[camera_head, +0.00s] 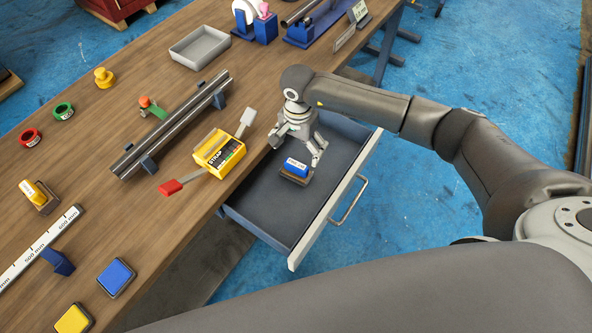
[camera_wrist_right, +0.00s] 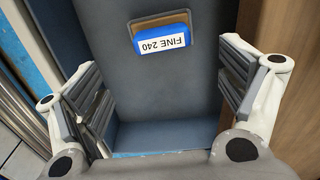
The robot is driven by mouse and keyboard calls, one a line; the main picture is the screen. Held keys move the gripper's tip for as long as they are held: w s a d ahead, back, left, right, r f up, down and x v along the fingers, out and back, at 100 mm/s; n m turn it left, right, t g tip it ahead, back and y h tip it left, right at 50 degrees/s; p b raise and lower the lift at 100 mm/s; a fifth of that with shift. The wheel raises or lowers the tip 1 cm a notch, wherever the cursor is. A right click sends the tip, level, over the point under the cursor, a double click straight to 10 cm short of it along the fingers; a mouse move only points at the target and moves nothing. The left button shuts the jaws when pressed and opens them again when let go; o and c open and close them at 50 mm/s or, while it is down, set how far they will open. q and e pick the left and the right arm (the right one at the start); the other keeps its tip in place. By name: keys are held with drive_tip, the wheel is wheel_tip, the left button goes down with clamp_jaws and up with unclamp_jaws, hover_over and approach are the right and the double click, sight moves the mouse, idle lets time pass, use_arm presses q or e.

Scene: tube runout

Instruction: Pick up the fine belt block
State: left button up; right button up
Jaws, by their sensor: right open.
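The fine belt block (camera_head: 297,168) is a blue block on a brown belt base, lying in the open drawer (camera_head: 270,207). In the right wrist view the block (camera_wrist_right: 160,32) shows a white label reading "FINE 240", upside down. My right gripper (camera_head: 297,150) is over the drawer, close to the block in the head view. Its two fingers stand wide apart with nothing between them, and in the right wrist view (camera_wrist_right: 160,105) the block lies beyond the fingertips. My left gripper is not in view.
The drawer's front panel and handle (camera_head: 350,201) stick out from the workbench (camera_head: 160,215). A yellow-topped block (camera_head: 38,196), a grey tray (camera_head: 200,47) and rails on the bench lie farther left.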

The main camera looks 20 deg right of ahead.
sight(297, 164)
wheel_tip(297, 164, down, 4)
drive_tip(key=shift+w+r+b, duration=0.1)
drive_tip(key=shift+r+b, duration=0.1)
drive_tip(key=shift+b, duration=0.4)
drive_tip(key=f, duration=0.1)
drive_tip(key=f+b, duration=0.1)
drive_tip(key=f, duration=0.1)
drive_tip(key=f+b, duration=0.1)
drive_tip(key=shift+a+f, duration=0.25)
drive_tip(key=shift+f, duration=0.15)
drive_tip(key=shift+r, duration=0.1)
drive_tip(key=c, duration=1.1)
